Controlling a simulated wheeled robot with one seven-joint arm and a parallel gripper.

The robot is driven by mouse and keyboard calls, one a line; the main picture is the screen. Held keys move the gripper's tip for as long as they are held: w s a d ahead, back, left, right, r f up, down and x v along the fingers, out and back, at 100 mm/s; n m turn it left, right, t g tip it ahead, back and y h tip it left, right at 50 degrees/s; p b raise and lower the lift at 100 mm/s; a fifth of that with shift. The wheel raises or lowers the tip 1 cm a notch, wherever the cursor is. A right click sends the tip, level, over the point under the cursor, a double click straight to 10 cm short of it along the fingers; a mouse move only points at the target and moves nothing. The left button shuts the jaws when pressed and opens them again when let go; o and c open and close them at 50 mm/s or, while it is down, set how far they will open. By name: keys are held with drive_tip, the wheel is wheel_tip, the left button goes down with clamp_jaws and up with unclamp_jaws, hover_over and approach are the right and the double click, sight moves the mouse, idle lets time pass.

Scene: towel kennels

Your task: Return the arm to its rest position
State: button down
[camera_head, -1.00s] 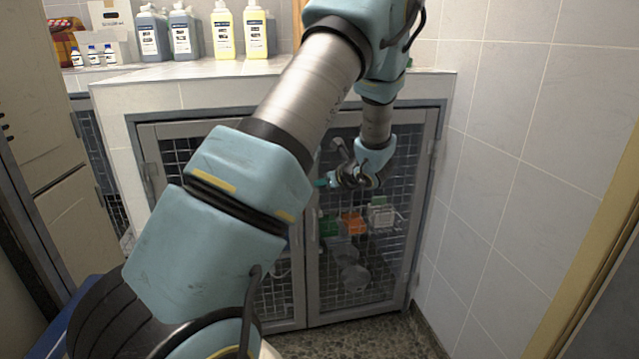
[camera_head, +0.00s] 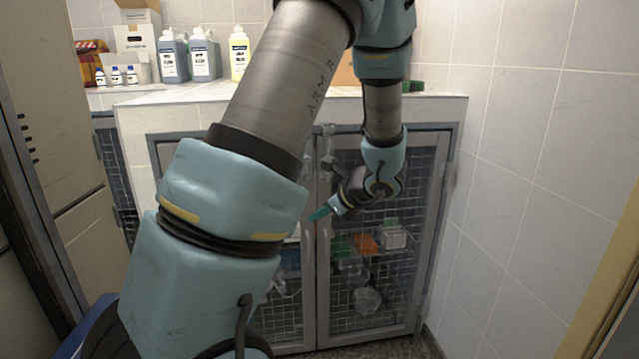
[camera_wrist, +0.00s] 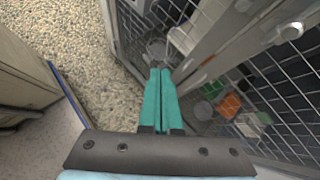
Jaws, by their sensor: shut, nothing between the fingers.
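My gripper (camera_head: 320,214) is in front of the mesh kennel doors in the head view, pointing down and to the left. In the wrist view its two teal fingers (camera_wrist: 161,72) lie side by side, shut and empty. My arm is bent, reaching up from the lower left and down again at the right.
Behind the right door's mesh are an orange item (camera_head: 364,243) and a white basket (camera_head: 396,236). Several bottles (camera_head: 203,55) stand on the tiled counter (camera_head: 150,97). A tiled wall (camera_head: 530,150) bounds the right, a cabinet (camera_head: 70,150) the left. Pebbled floor (camera_wrist: 75,35) is clear.

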drive_tip(key=s+a+r+n+g+h, duration=0.1)
drive_tip(key=s+a+n+g+h, duration=0.3)
drive_tip(key=s+n, duration=0.6)
drive_tip(key=s+a+n+g+h, duration=0.2)
drive_tip(key=s+a+n, duration=0.35)
drive_tip(key=n, duration=0.75)
wheel_tip(320, 180, up, 18)
drive_tip(key=n+p, duration=0.1)
drive_tip(key=p, duration=1.6)
drive_tip(key=shift+s+d+f+h, duration=0.15)
drive_tip(key=shift+s+f+h, duration=0.05)
drive_tip(key=shift+h, duration=0.2)
